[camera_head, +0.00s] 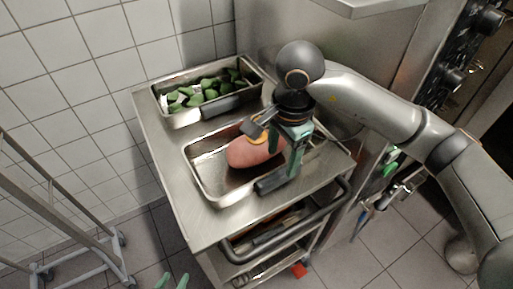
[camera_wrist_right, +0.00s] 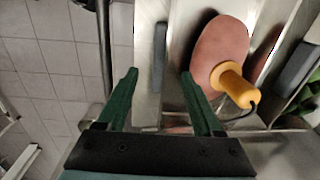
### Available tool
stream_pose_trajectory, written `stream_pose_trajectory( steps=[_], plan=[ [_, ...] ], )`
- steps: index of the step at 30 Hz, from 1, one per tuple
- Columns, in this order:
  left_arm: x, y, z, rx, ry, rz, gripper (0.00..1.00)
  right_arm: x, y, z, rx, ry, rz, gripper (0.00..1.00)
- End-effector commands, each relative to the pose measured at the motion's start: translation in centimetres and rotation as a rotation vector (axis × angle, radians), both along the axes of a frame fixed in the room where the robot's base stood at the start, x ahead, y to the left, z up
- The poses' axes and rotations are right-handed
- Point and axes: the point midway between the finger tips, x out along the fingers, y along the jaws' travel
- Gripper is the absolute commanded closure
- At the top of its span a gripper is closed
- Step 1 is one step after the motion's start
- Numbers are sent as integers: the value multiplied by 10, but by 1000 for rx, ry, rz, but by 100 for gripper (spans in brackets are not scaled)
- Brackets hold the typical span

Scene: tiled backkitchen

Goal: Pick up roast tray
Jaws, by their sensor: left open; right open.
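The roast tray (camera_head: 213,188) is a shallow metal tray on the steel cart, holding a pink roast (camera_head: 247,154) with an orange-yellow probe. The roast (camera_wrist_right: 218,48) and probe (camera_wrist_right: 236,87) also show in the right wrist view. A dark handle (camera_head: 268,186) is at the tray's near side. My right gripper (camera_head: 291,172) is open over that side; in the right wrist view its green fingers (camera_wrist_right: 158,76) are spread on either side of the handle (camera_wrist_right: 159,57), and contact cannot be told. My left gripper (camera_head: 171,281) is open, with only its green fingertips showing at the bottom edge.
A second metal tray (camera_head: 180,120) with green vegetables stands behind the roast tray on the cart (camera_head: 157,147). The cart has a dark push bar (camera_head: 318,216) and a lower shelf. A tiled wall is behind, a rack (camera_head: 75,243) at left.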

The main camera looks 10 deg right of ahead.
Motion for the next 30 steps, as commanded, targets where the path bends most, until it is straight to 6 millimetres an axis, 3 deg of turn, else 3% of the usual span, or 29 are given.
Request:
stream_pose_trajectory(
  steps=[5,15,24,30],
  plan=[
    [0,0,2,0,0,0,50,0,0,-14,0,3,-1,32],
    [0,0,8,0,0,0,50,3,2,-64,2,4,-1,32],
    [0,0,8,0,0,0,50,4,2,-69,1,-1,1,32],
    [0,0,8,0,0,0,50,4,2,-68,2,0,1,54]
  ],
)
